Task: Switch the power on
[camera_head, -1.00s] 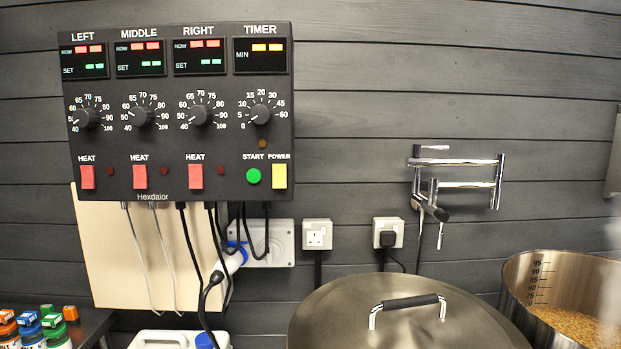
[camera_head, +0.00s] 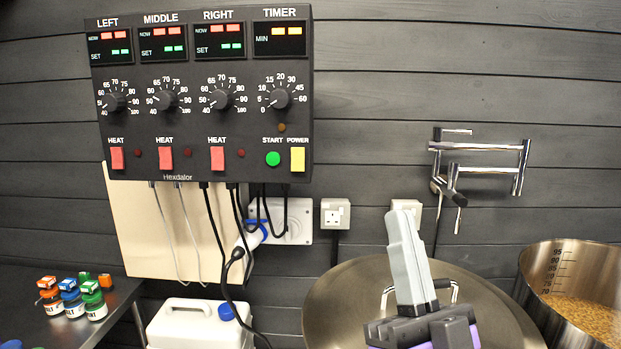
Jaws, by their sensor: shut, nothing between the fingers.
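The black control panel (camera_head: 200,130) hangs on the wall at the upper left. Its yellow POWER switch (camera_head: 298,159) sits at the lower right corner, beside the round green START button (camera_head: 273,158). The panel's displays (camera_head: 280,31) are lit with red, green and yellow marks. My gripper (camera_head: 402,222) stands at the lower right of the view, pointing up, its grey fingers shut together with nothing between them. In the picture it is below and to the right of the POWER switch, clear of the panel. It hides part of the pot lid and a wall socket.
A large pot lid (camera_head: 340,300) is behind my gripper, and a steel pot of grain (camera_head: 580,310) stands at right. A folding tap (camera_head: 480,170) is on the wall above. A white canister (camera_head: 190,325) and small jars (camera_head: 50,300) are at lower left. Cables hang below the panel.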

